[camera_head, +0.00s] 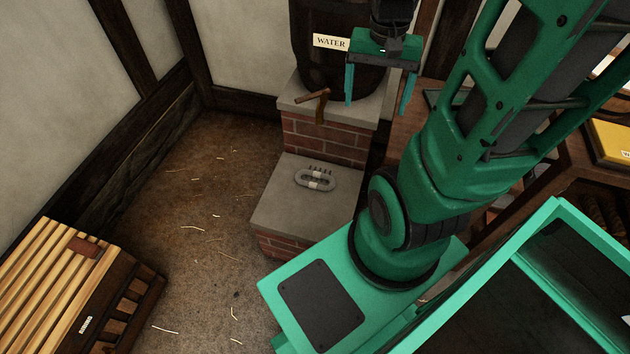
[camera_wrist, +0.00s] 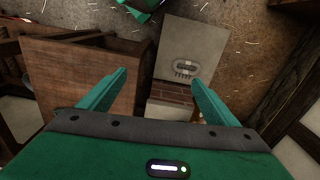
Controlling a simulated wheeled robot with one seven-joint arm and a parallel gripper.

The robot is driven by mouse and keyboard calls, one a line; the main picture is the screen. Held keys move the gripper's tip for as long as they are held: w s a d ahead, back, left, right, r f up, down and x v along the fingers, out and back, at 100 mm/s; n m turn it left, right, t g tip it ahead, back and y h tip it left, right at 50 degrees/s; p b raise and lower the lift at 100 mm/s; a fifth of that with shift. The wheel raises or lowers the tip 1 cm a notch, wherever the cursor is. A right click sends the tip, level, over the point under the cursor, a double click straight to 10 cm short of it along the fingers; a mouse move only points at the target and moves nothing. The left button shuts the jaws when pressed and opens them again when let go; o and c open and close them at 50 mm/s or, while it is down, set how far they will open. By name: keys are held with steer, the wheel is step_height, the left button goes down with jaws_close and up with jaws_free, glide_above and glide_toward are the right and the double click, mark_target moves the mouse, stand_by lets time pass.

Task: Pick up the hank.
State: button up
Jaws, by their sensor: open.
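A small pale grey hank (camera_head: 316,180), an oval loop with a light band round its middle, lies flat on the lower stone-topped brick step (camera_head: 290,218). It also shows in the wrist view (camera_wrist: 187,67), between and beyond the fingertips. My gripper (camera_head: 378,100) is open and empty. In the head view it hangs in front of the water barrel, above and to the right of the hank. In the wrist view its two green fingers (camera_wrist: 160,78) are spread wide, with nothing between them.
A dark barrel (camera_head: 311,70) labelled WATER, with a wooden tap (camera_head: 318,100), stands on the higher brick step (camera_head: 325,131) behind the hank. A slatted wooden crate (camera_head: 75,285) sits at lower left. The straw-strewn floor (camera_head: 195,215) between is open. A wooden cabinet (camera_wrist: 82,80) stands left in the wrist view.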

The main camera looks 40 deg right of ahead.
steer(key=w+d+f+m+t+y, duration=0.15)
steer(key=w+f+m, duration=0.25)
steer(key=w+f, duration=0.45)
steer(key=w+d+f+m, duration=0.3)
steer(key=w+f+m, duration=0.15)
steer(key=f, duration=0.75)
steer(key=w+a+f+m, duration=0.1)
steer(key=w+f+m, duration=0.1)
steer(key=f, duration=0.8)
steer(key=w+a+f+m+t+y, duration=0.1)
steer(key=w+a+f+m, duration=0.1)
steer(key=f, duration=0.9)
steer(key=w+a+f+m+t, duration=0.1)
steer(key=w+a+f+m, duration=0.1)
steer(key=f+m, duration=0.4)
steer(key=shift+w+f+y, duration=0.1)
steer(key=shift+w+f, duration=0.15)
steer(key=shift+f, duration=0.65)
steer(key=shift+w+f+y, duration=0.15)
steer(key=shift+w+f, duration=0.1)
steer(key=shift+f, duration=0.7)
steer(key=shift+w+f+y, duration=0.1)
steer(key=shift+w+f, duration=0.15)
steer(key=shift+f, duration=0.65)
steer(key=c, duration=1.3)
steer(key=shift+r, duration=0.15)
